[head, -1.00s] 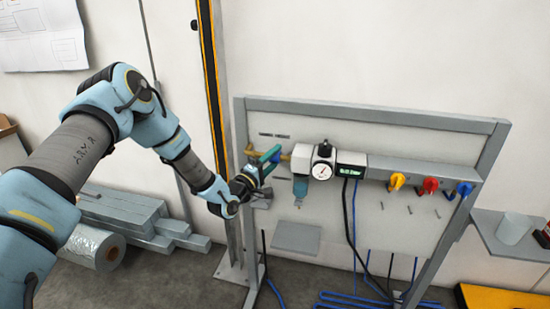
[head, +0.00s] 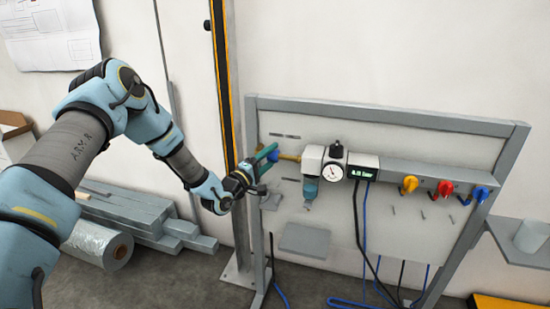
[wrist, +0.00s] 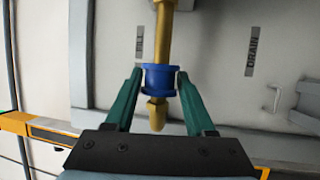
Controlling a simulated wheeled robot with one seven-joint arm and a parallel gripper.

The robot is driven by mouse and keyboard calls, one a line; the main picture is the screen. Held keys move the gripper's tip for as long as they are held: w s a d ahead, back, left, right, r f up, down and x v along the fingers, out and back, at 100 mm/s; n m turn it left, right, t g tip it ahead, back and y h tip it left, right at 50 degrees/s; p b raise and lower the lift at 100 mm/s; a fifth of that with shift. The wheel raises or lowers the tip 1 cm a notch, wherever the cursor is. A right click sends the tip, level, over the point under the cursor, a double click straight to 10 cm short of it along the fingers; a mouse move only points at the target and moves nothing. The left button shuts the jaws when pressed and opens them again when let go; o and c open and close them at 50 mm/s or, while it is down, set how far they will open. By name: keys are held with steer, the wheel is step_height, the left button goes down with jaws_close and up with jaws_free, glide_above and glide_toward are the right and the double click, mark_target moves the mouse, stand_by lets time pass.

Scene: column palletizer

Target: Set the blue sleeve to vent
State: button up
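The blue sleeve (wrist: 160,79) is a spool-like collar around a vertical brass stem (wrist: 163,35) in the wrist view. The stem's hex and rounded tip show below it. My gripper (wrist: 160,78) has a teal finger on each side of the sleeve, and both tips appear to touch it. In the head view my gripper (head: 266,160) is at the left end of the panel's brass pipe (head: 290,157), and its fingers mostly hide the sleeve. A "DRAIN" label (wrist: 252,51) is right of the stem; a left label (wrist: 139,43) is too blurred to read surely.
The grey-framed panel (head: 400,115) carries a gauge (head: 333,171), a digital display (head: 366,172) and yellow, red and blue knobs to the right. A yellow-edged post (head: 220,90) stands close left of my gripper. Grey bars (head: 130,215) and a wrapped roll (head: 100,245) lie on the floor.

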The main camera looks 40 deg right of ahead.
steer(key=shift+o, duration=1.2)
steer(key=shift+a, duration=0.1)
steer(key=b+v, duration=0.3)
steer(key=v, duration=0.7)
steer(key=shift+a, duration=0.35)
steer(key=shift+f, duration=0.15)
